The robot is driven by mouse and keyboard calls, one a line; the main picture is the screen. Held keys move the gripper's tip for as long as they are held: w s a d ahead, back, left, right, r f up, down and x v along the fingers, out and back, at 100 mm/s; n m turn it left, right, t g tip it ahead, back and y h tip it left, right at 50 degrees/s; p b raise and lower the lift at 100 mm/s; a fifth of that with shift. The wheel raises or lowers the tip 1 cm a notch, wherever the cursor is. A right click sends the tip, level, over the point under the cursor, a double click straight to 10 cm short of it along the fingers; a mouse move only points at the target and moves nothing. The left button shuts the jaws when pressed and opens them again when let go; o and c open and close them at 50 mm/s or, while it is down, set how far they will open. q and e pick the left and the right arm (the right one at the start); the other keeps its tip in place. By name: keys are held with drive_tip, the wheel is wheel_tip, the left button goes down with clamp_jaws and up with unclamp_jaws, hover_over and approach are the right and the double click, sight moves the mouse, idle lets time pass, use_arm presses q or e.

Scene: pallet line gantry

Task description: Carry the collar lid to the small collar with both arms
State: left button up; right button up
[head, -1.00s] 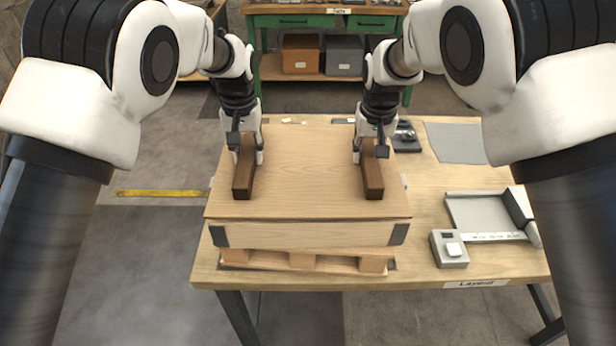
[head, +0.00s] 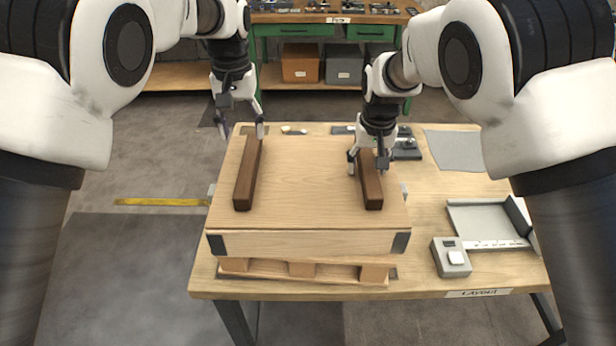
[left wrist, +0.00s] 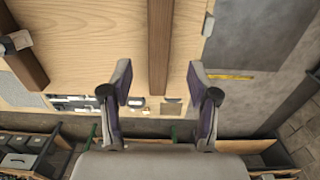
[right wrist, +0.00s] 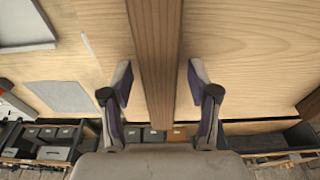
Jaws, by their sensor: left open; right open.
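The collar lid (head: 308,185) is a flat wooden panel with two dark brown handle bars. It rests on the small collar (head: 310,243), a wooden frame with dark corner pieces. My left gripper (head: 241,133) is open, raised above the far end of the left bar (head: 247,180) and clear of it. The left wrist view shows the left bar (left wrist: 160,45) beyond the open fingers. My right gripper (head: 367,165) is open with its fingers on either side of the right bar (head: 371,188). The right wrist view shows the right bar (right wrist: 155,60) running between the open fingers.
A pallet (head: 300,269) lies under the collar on the wooden table (head: 430,280). A grey box (head: 451,257), a grey tray (head: 485,220) and a grey sheet (head: 455,146) lie to the right. A green workbench (head: 290,45) stands behind.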

drive_tip(key=shift+w+r, duration=0.1)
drive_tip(key=shift+r, duration=0.2)
use_arm(q)
wheel_tip(320, 180, up, 2)
drive_tip(key=shift+r, duration=0.2)
use_arm(e)
wheel_tip(320, 180, up, 11)
drive_tip(key=s, duration=0.2)
drive_tip(key=shift+r, duration=0.15)
